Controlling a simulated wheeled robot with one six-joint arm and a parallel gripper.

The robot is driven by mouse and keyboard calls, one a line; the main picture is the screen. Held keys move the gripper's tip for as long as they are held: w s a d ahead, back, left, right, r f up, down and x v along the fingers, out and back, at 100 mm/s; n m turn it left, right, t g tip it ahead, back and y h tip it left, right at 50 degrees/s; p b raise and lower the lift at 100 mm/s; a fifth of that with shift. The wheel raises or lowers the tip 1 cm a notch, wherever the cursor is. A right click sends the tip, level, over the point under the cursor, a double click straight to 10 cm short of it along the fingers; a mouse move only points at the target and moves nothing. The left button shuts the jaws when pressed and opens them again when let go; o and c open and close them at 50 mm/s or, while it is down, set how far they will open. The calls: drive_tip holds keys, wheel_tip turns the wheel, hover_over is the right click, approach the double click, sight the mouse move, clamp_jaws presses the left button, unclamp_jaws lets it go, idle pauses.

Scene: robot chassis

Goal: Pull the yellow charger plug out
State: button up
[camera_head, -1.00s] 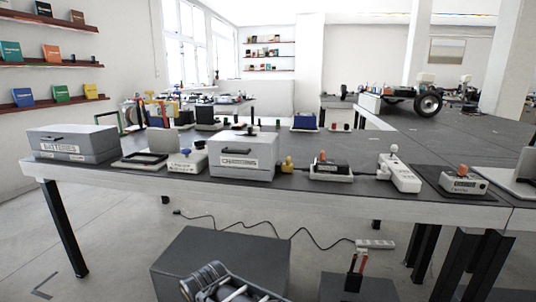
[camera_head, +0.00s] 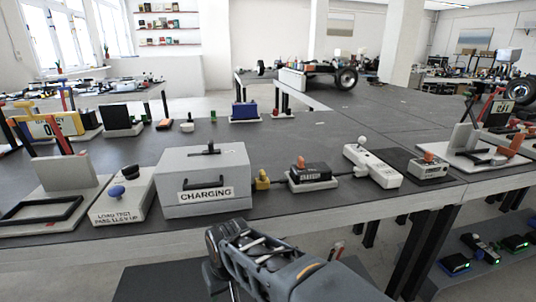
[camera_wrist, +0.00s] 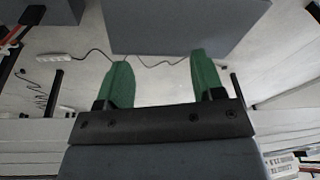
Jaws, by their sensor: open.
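The yellow charger plug (camera_head: 262,180) is small and sits on the table at the right side of the grey CHARGING box (camera_head: 185,197). I cannot tell how far it sits in a socket. A battery unit with an orange knob (camera_head: 311,179) stands just right of the plug. My gripper shows in the wrist view (camera_wrist: 162,80) with its two green fingertips wide apart and nothing between them. It points toward the floor, and the plug is not in that view. In the head view my arm is in front of the table edge, below the plug.
A white power strip (camera_head: 373,166) lies right of the battery unit. A LOAD TEST box (camera_head: 122,199) stands left of the CHARGING box. Below, the wrist view shows a dark box (camera_wrist: 185,25), a cable and a white strip (camera_wrist: 58,57) on the floor.

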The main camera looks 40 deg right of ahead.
drive_tip(key=w+d+r+m+p, duration=0.2)
drive_tip(key=r+p, duration=0.6)
drive_tip(key=r, duration=0.1)
drive_tip(key=w+d+r+m+g+p, duration=0.1)
drive_tip(key=w+d+r+m+p, duration=0.15)
drive_tip(key=r+p, duration=0.65)
drive_tip(key=w+d+r+m+p, duration=0.2)
drive_tip(key=w+r+p, duration=0.1)
drive_tip(key=r+p, duration=0.55)
drive_tip(key=w+d+r+m+p, duration=0.1)
drive_tip(key=d, duration=0.1)
drive_tip(key=w+d+r+m+y+p, duration=0.1)
drive_tip(key=d+m+p, duration=0.1)
drive_tip(key=w+d+r+m+p, duration=0.1)
drive_tip(key=d+r+m+p, duration=0.1)
drive_tip(key=shift+w+d+m+y, duration=0.1)
drive_tip(key=shift+w+m+y, duration=0.15)
drive_tip(key=shift+w+y, duration=0.15)
drive_tip(key=w+d+m+y+p, duration=0.1)
drive_tip(key=w+d+m+p, duration=0.1)
drive_tip(key=d+m+p, duration=0.4)
drive_tip(key=m+y, duration=0.1)
drive_tip(key=m, duration=0.3)
approach(263, 171)
drive_tip(key=shift+t, duration=0.3)
drive_tip(key=p+x, duration=0.3)
drive_tip(key=x, duration=0.7)
drive_tip(key=shift+s+f, duration=0.1)
drive_tip(key=shift+f, duration=0.05)
